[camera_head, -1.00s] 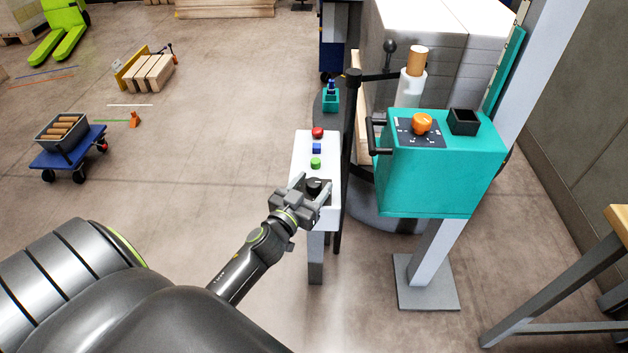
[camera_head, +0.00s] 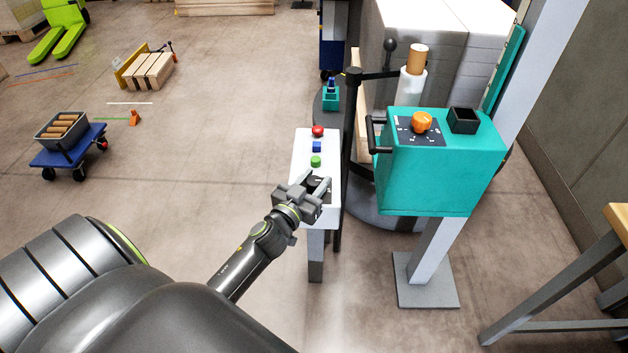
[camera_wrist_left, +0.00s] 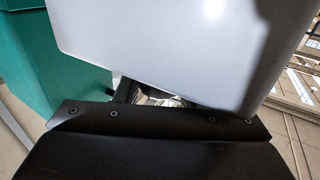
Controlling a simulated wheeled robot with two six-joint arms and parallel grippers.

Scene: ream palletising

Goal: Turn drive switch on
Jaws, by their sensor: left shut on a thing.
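The white control post (camera_head: 307,157) stands in the middle of the head view. Its top carries a red button (camera_head: 318,131), a blue button (camera_head: 317,147), a green button (camera_head: 315,161) and a black rotary switch at the near end. My left gripper (camera_head: 315,183) is at this switch, shut on it; the fingers mostly hide the knob, so its pointing direction cannot be read. In the left wrist view the white panel (camera_wrist_left: 180,45) fills the top, and the knob cannot be made out. My right gripper is not in view.
A teal box (camera_head: 430,180) with an orange knob (camera_head: 422,122) and a black handle stands close on the right, on a pole. A black upright post (camera_head: 349,150) rises between them. Wrapped stacks stand behind. The floor on the left is open around a blue cart (camera_head: 68,158).

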